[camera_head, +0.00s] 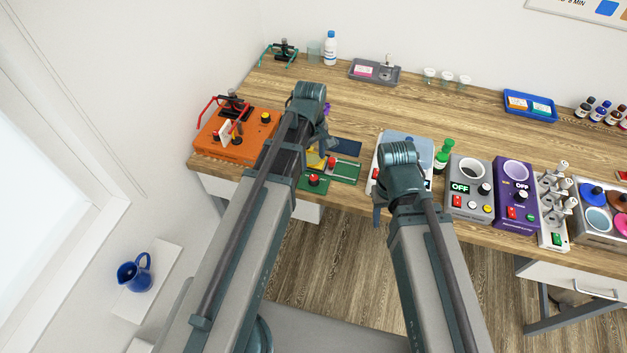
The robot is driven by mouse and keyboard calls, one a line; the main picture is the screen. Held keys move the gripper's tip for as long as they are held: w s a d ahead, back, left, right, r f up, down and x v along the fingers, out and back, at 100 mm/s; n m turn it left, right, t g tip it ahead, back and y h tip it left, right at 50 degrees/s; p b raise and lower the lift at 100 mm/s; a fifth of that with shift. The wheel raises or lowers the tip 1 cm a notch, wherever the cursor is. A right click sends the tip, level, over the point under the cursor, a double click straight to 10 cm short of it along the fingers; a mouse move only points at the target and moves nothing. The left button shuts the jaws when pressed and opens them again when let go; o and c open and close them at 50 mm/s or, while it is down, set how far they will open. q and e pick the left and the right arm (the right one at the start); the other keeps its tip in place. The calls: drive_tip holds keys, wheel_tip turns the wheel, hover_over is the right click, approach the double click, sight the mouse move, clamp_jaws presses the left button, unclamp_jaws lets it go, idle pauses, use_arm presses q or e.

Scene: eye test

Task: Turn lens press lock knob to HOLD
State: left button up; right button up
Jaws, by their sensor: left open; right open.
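Green boards with red buttons (314,181) lie by my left arm. A pale blue-topped device (412,147) is behind my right arm. A grey tray (386,75) is at the back. The table's middle is mostly clear.

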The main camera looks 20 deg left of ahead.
sight(314, 177)
use_arm(q)
wheel_tip(314, 177, down, 9)
drive_tip(key=b, duration=0.7)
drive_tip(key=shift+w+d+b, duration=0.1)
drive_tip(key=shift+b, duration=0.25)
drive_tip(key=shift+r, duration=0.1)
clamp_jaws()
